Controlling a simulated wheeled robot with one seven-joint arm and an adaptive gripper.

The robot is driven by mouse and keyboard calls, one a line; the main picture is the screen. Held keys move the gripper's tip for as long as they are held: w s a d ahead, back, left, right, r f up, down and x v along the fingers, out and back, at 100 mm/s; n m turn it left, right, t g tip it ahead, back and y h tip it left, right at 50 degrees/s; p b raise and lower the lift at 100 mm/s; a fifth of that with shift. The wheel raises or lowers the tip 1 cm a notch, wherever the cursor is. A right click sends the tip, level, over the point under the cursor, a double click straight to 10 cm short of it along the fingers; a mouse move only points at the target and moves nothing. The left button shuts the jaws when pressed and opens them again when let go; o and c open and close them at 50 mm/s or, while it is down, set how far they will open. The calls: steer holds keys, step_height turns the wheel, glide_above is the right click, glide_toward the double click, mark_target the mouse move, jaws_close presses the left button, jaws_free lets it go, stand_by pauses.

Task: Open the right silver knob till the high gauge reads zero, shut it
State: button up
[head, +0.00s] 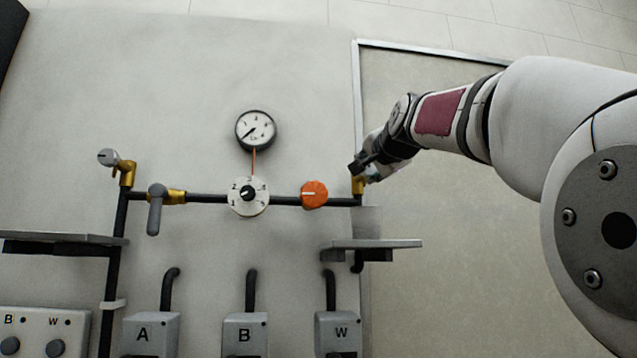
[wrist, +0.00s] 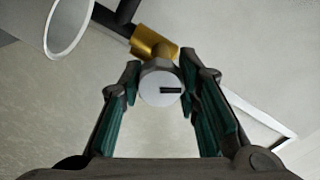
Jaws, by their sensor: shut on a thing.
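The right silver knob (wrist: 160,84) shows in the wrist view as a round pale face with a dark mark pointing right. It sits on a brass valve (wrist: 155,42), which shows in the head view (head: 358,185) at the right end of the dark pipe. My gripper (wrist: 160,82) is shut on the knob, one finger on each side. In the head view my gripper (head: 372,165) hides the knob. The high gauge (head: 255,130) is a round white dial above the pipe. Its needle points to the lower left, near the low end of the scale.
An orange knob (head: 314,194) and a white numbered dial (head: 248,195) sit on the pipe. A left silver knob (head: 108,157) and a grey lever (head: 156,208) are further left. A cup (head: 367,222) stands on the right shelf (head: 385,244), below the brass valve.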

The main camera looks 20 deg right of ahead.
steer(key=n+b, duration=0.1)
steer(key=n, duration=1)
steer(key=shift+n, duration=0.3)
stand_by(0.4)
steer(key=o, duration=1.2)
steer(key=shift+s, duration=0.1)
steer(key=v, duration=1.2)
